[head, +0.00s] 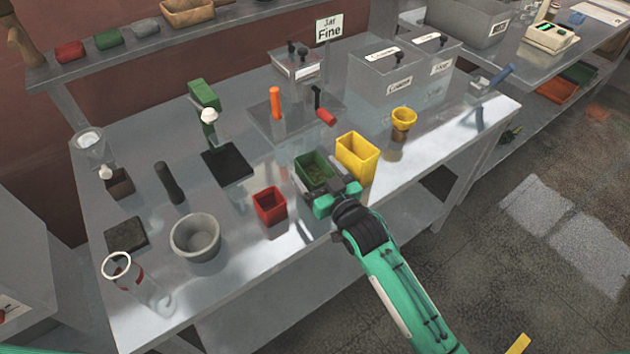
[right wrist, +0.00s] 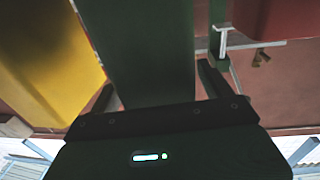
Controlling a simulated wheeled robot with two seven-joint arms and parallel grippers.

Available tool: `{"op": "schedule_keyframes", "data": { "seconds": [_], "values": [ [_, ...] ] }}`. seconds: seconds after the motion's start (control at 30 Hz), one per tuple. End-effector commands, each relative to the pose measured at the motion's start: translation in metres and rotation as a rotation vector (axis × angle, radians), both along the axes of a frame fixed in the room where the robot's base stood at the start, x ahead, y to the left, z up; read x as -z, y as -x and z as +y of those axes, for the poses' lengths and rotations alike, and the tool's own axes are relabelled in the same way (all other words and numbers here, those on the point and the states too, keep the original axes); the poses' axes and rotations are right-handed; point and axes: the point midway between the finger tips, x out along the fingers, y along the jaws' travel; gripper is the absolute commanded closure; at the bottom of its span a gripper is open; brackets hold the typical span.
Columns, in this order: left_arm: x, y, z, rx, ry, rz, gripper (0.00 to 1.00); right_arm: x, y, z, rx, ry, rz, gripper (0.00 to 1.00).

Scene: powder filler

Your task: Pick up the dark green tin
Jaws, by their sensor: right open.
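The dark green tin (head: 316,168) is an open, box-shaped tin on the steel table, with some brownish content inside. It stands between the red tin and the yellow tin. My right gripper (head: 326,184) is at its near side, jaws open, with a finger on each side of it. In the right wrist view the tin's dark green wall (right wrist: 150,50) rises between the two spread fingers (right wrist: 160,88). Contact between fingers and tin cannot be told. My left gripper is not in view.
The yellow tin (head: 357,158) stands close on the right, and its wall fills the left of the right wrist view (right wrist: 45,60). The red tin (head: 270,206) is to the left. A grey bowl (head: 196,238), a black pad (head: 227,165) and a yellow cup (head: 403,122) are farther off.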

Motion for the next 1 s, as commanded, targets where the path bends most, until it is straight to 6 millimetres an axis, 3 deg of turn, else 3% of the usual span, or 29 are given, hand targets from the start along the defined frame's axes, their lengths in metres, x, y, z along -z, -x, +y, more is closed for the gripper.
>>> {"op": "schedule_keyframes", "data": {
  "seconds": [0.37,0.7,1.0],
  "values": [
    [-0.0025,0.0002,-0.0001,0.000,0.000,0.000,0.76,0.0006,-0.0086,0.0051,0.000,0.001,0.001,0.18],
    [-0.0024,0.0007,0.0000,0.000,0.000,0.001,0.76,0.0001,-0.0085,0.0049,0.000,0.000,0.000,0.83],
    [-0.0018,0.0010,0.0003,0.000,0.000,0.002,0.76,-0.0028,-0.0087,0.0049,0.000,-0.001,-0.002,0.83]
  ]
}}
